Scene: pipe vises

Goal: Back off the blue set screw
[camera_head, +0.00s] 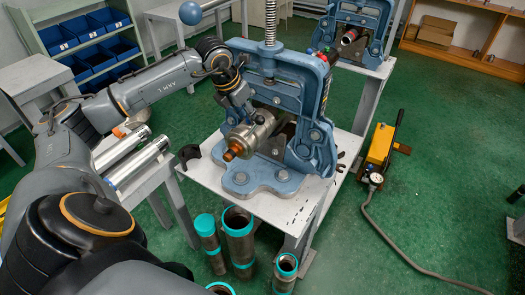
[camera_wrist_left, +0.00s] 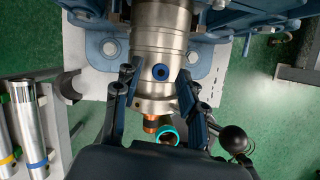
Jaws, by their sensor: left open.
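The blue set screw (camera_wrist_left: 161,72) is a small round blue head with a dark centre, on the side of a silver cylindrical fitting (camera_wrist_left: 160,30). The fitting also shows in the head view (camera_head: 256,131), lying in the blue pipe vise (camera_head: 302,75) with a copper-coloured nose at its front end. I cannot make out the screw in the head view. My left gripper (camera_wrist_left: 156,76) is open, its fingers on either side of the fitting with the screw between them. In the head view my left gripper (camera_head: 238,108) points down at the fitting from above. My right gripper is not in view.
The vise stands on a white table (camera_head: 275,205). Teal-ended pipes (camera_head: 238,232) stand on the floor in front. Silver tubes (camera_head: 138,163) lie on a side bench at left. A yellow pump (camera_head: 379,146) with a hose sits on open green floor at right.

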